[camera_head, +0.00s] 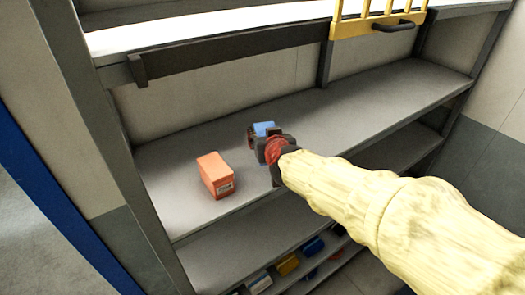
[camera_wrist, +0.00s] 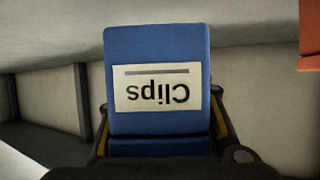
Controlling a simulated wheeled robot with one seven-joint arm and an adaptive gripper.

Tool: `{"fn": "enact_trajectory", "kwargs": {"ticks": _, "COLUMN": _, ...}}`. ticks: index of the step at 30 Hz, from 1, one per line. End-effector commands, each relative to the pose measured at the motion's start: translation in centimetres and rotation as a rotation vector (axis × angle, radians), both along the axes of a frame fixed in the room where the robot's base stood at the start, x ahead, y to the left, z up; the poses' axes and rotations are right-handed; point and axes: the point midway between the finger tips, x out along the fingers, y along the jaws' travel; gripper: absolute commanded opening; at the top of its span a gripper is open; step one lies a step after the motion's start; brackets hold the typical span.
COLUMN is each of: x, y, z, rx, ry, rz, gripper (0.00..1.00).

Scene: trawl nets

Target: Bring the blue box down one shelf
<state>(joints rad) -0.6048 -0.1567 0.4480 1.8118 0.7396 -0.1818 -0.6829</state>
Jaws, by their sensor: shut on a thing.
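The blue box (camera_head: 263,129) is at my gripper, over the middle shelf (camera_head: 330,115) in the head view. In the wrist view the blue box (camera_wrist: 158,50) fills the centre, with a pale label reading "Clips" upside down. My gripper (camera_head: 262,143) is shut on the blue box, with a finger on each side of it in the wrist view (camera_wrist: 160,128). The arm hides part of the shelf and the lower side of the box. I cannot tell whether the box touches the shelf.
An orange-red box (camera_head: 215,175) stands on the same shelf to the left. A lower shelf (camera_head: 235,240) lies below, its left part clear. Further down are several small boxes, one yellow (camera_head: 288,264). A dark upright (camera_head: 115,150) bounds the left side; a yellow rack (camera_head: 375,22) is above.

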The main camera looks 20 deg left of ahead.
Motion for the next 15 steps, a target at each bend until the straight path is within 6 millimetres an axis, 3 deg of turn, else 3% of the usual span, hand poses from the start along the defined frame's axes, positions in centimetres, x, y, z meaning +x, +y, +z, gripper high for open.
{"fn": "enact_trajectory", "kwargs": {"ticks": 8, "x": 1.5, "y": 0.8, "z": -1.9, "rx": 0.0, "ry": -0.003, "rz": -0.001, "gripper": 0.09}}
{"fn": "enact_trajectory", "kwargs": {"ticks": 15, "x": 1.3, "y": 0.8, "z": -4.6, "rx": 0.001, "ry": -0.004, "rz": 0.0, "gripper": 0.09}}
